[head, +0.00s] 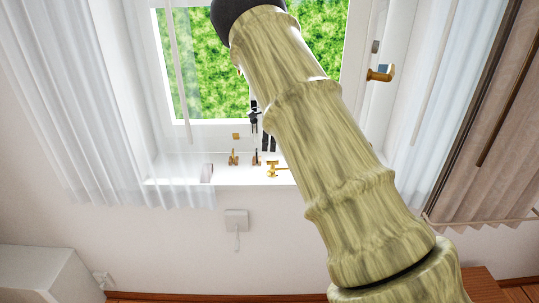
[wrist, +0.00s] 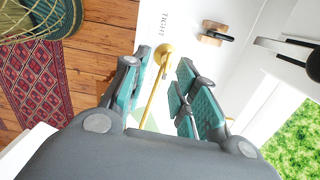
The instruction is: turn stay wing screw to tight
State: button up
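A round brass piece (wrist: 163,54), which looks like the stay wing screw, sits on the white sill beside printed lettering reading TIGHT. A thin brass bar (wrist: 151,105) runs from it back between my fingers. In the head view, brass fittings (head: 273,169) show on the sill below the window. My gripper (wrist: 158,70) is open, its teal-padded fingers on either side of the brass piece and bar in the picture. I see no clear contact, and the depth gap is hard to judge. In the head view my gripper (head: 262,136) is small and dark above the sill.
A wooden block with a black lever (wrist: 217,34) is on the sill near my right finger. Other small brass pieces (head: 233,158) stand to the left. The window handle (head: 380,75) is at right. Sheer curtains (head: 60,90) hang at the sides.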

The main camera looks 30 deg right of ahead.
aim_at(273, 164)
jog(key=shift+n+h, duration=0.3)
jog(key=shift+n, duration=0.1)
jog(key=f+p, duration=0.1)
jog(key=f, duration=0.2)
jog(key=d+f+p, duration=0.1)
jog(key=f+p, duration=0.1)
jog(key=d+f+p, duration=0.1)
jog(key=f+p, duration=0.1)
jog(key=f, duration=0.1)
jog(key=shift+w+f, duration=0.3)
jog(key=shift+c, duration=0.4)
grip_shut()
